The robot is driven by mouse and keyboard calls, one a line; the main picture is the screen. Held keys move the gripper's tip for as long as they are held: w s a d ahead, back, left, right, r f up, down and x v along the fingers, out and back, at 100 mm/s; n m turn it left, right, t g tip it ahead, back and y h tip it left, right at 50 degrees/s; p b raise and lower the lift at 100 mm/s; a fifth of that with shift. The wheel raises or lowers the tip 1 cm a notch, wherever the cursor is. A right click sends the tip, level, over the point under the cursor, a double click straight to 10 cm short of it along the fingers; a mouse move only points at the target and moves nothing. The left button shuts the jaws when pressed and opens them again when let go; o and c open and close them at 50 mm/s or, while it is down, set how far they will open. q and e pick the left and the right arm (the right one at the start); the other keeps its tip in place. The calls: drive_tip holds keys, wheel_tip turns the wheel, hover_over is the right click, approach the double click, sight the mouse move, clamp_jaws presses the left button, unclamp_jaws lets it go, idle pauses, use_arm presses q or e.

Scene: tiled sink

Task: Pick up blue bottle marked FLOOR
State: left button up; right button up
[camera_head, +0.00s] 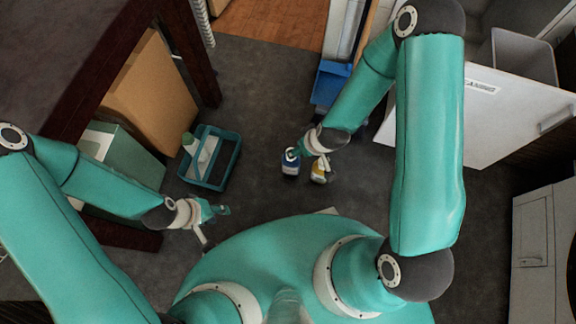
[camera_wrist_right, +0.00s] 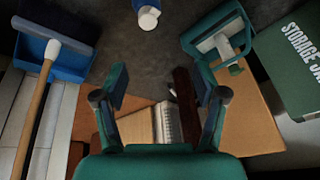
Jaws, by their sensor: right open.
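In the head view, a small blue and white bottle (camera_head: 290,164) stands on the dark floor right of the teal caddy. A yellow and white bottle (camera_head: 319,172) stands just right of it. My right gripper (camera_head: 308,151) is above and beside these two bottles. In the right wrist view, my right gripper (camera_wrist_right: 163,84) is open and its jaws are empty. A blue bottle with a white top (camera_wrist_right: 148,16) shows there at the top edge, beyond the fingertips and partly cut off. No FLOOR marking is readable. My left gripper (camera_head: 217,210) is low, near the caddy; its jaws are too small to judge.
A blue dustpan (camera_head: 329,84) is behind the right arm. A green storage box (camera_head: 121,154) and brown carton (camera_head: 152,93) stand left. White cabinets (camera_head: 507,115) are right. Floor between caddy and bottles is clear.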

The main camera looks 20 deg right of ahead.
drive_tip(key=shift+n+h, duration=0.3)
drive_tip(key=shift+n, duration=0.2)
drive_tip(key=b+x, duration=0.2)
drive_tip(key=x, duration=0.3)
drive_tip(key=d+b+x, duration=0.1)
drive_tip(key=b+x, duration=0.2)
drive_tip(key=x, duration=0.3)
drive_tip(key=w+b+x, duration=0.1)
drive_tip(key=b+x, duration=0.2)
drive_tip(key=x, duration=0.3)
drive_tip(key=shift+d, duration=0.15)
drive_tip(key=b+x, duration=0.2)
drive_tip(key=x, duration=0.3)
drive_tip(key=shift+d+b, duration=0.15)
drive_tip(key=shift+b, duration=0.25)
use_arm(q)
wheel_tip(320, 180, down, 13)
use_arm(e)
drive_tip(key=shift+w+t, duration=0.1)
drive_tip(key=shift+t, duration=0.2)
clamp_jaws()
